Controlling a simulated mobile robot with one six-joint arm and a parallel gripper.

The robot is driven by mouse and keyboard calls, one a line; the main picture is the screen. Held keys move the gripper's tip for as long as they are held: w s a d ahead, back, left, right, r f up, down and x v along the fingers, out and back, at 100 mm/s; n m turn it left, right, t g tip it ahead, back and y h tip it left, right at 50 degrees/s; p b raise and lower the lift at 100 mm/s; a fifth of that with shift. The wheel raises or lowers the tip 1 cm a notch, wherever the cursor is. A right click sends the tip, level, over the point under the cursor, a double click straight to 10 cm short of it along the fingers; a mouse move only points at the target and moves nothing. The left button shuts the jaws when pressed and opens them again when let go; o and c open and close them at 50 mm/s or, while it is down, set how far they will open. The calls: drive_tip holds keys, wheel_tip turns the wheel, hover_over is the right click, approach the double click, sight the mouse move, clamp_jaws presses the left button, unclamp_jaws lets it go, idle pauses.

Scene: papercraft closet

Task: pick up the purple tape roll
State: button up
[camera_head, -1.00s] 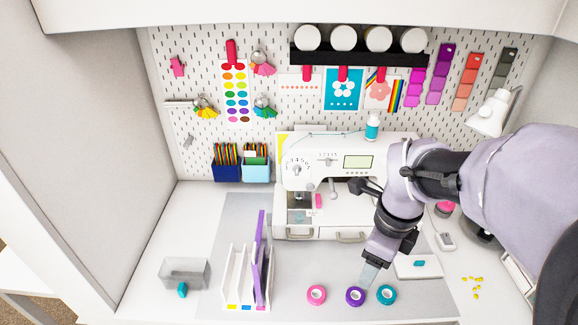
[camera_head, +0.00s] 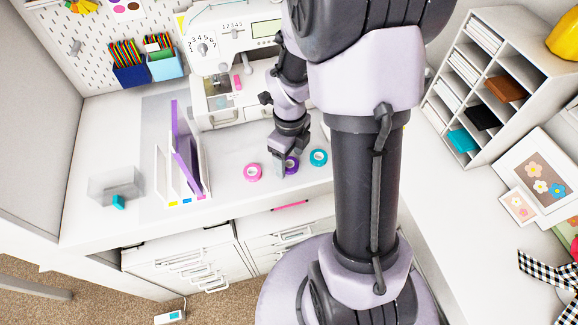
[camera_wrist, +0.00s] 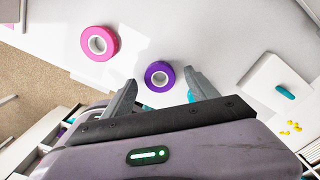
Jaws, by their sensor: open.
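The jaws are empty. The pink roll (camera_wrist: 98,43) is outside the left finger.
A sewing machine (camera_head: 236,45) stands behind the rolls. A white and purple file rack (camera_head: 164,173) and a clear bin (camera_head: 112,187) are at the left. A shelf unit (camera_head: 487,75) is at the right. In the wrist view a white pad (camera_wrist: 272,85) lies right of the fingers.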

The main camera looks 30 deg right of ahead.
drive_tip(key=shift+f, duration=0.55)
drive_tip(key=shift+r, duration=0.1)
drive_tip(key=c, duration=1.4)
